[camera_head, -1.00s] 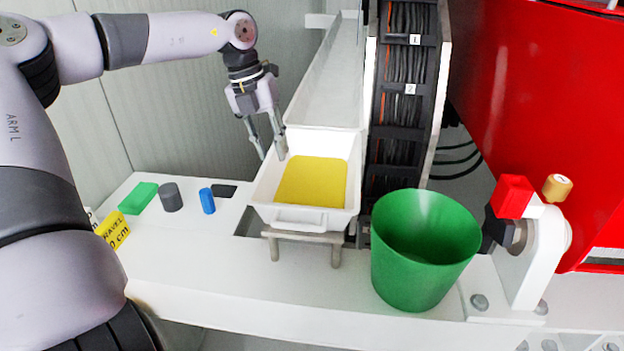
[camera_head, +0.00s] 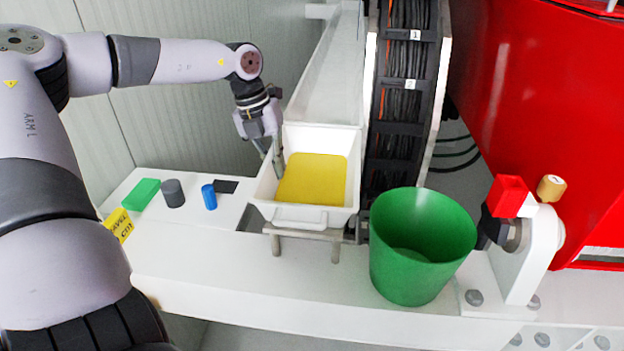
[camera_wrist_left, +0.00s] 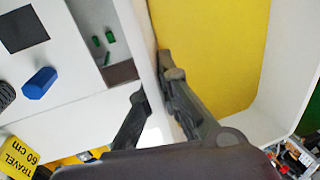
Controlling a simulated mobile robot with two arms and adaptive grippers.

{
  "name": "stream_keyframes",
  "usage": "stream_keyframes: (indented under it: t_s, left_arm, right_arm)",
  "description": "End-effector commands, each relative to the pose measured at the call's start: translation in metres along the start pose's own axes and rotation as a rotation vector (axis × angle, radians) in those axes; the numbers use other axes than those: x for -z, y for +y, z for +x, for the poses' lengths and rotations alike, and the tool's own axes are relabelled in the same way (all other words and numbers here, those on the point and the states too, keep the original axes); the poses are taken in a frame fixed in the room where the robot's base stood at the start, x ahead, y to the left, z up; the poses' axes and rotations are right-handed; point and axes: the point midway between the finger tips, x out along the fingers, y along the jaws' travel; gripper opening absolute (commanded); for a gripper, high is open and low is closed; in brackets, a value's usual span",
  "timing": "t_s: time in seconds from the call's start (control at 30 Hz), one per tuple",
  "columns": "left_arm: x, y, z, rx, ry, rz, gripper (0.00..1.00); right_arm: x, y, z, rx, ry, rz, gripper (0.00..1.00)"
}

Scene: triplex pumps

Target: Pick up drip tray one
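The drip tray (camera_head: 325,216) is a white box with yellow in its bottom and a handle at its front. It rests at the lower end of a sloping white channel, above a small grey stand (camera_head: 303,233). My left gripper (camera_head: 270,158) is at the tray's left wall. In the left wrist view the gripper (camera_wrist_left: 152,85) has its fingers apart, astride the white wall, one outside and one inside over the yellow (camera_wrist_left: 215,50). Whether they touch the wall is unclear. My right gripper is not in view.
A green bucket (camera_head: 415,265) stands right of the tray. A green block (camera_head: 142,194), a grey cylinder (camera_head: 173,193) and a blue piece (camera_head: 209,197) lie to the left. A cable rack (camera_head: 403,110) rises close along the tray's right side.

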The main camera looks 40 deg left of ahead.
Motion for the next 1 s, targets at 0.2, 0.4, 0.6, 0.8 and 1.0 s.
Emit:
stream_keyframes:
  t_s: [0.2,0.4,0.6,0.8,1.0]
  left_arm:
    - [-0.0001,-0.0001,-0.0003,0.000,0.000,0.000,0.00]
    - [-0.0001,-0.0002,-0.0004,0.000,0.000,0.000,0.00]
    - [-0.0001,-0.0002,-0.0005,0.000,0.000,0.000,0.00]
    - [-0.0005,-0.0009,-0.0013,0.002,-0.002,0.001,0.00]
    - [-0.0006,-0.0011,-0.0026,0.001,-0.002,0.001,0.00]
  right_arm:
    - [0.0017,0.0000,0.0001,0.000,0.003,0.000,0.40]
    - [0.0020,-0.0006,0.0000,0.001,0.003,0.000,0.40]
    - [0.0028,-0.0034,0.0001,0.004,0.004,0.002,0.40]
    - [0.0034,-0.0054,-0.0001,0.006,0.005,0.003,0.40]
    - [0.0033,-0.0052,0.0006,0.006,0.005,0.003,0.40]
